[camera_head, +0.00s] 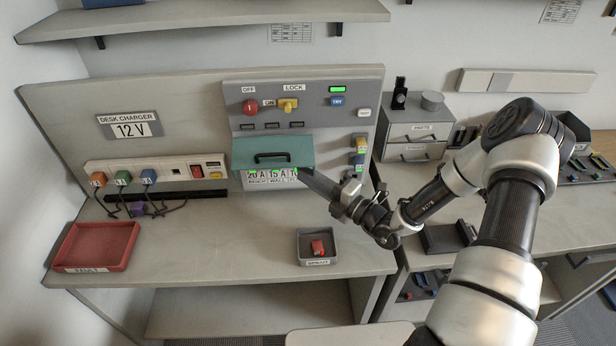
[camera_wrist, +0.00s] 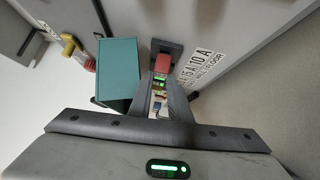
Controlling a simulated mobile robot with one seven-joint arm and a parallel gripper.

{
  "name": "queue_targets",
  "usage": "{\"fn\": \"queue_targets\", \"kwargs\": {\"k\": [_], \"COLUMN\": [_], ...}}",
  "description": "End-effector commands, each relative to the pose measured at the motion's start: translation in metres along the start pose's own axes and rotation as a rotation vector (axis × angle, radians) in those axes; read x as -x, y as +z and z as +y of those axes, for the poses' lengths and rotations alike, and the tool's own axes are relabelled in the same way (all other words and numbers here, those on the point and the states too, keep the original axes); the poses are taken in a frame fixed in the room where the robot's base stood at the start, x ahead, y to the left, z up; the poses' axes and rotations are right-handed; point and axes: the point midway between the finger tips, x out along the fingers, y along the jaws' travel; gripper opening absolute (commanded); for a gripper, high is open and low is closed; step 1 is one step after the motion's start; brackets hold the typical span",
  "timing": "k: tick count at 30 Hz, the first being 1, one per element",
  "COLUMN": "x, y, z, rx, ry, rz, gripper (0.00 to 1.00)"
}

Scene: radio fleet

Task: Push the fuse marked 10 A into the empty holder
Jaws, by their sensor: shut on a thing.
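My gripper (camera_head: 306,172) is at the right end of the fuse row, below the raised teal cover (camera_head: 272,153). In the wrist view my gripper (camera_wrist: 163,72) is shut on a red fuse (camera_wrist: 162,62). Its rating mark cannot be read. A dark holder block (camera_wrist: 166,47) lies just beyond the fuse; I cannot tell whether the fuse is in it. The label strip (camera_head: 272,175) under the cover reads 20 A, 15 A, 10 A. The cover also shows left of my fingers in the wrist view (camera_wrist: 117,68). The holders are mostly hidden in the head view.
A small grey tray (camera_head: 302,259) on the bench holds a red piece (camera_head: 318,247). A red tray (camera_head: 124,262) stands at the left. A yellow piece (camera_head: 361,144) and a blue one sit right of the cover. A red knob (camera_head: 250,107) and yellow lock switch (camera_head: 288,105) are above.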

Motion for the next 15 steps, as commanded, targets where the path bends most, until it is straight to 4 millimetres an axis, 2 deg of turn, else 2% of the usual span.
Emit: {"fn": "queue_targets", "kwargs": {"k": [15], "x": [-0.0055], "y": [0.0051], "z": [-0.0006], "rx": [0.000], "ry": [0.000], "rz": [0.001], "gripper": [0.00]}}
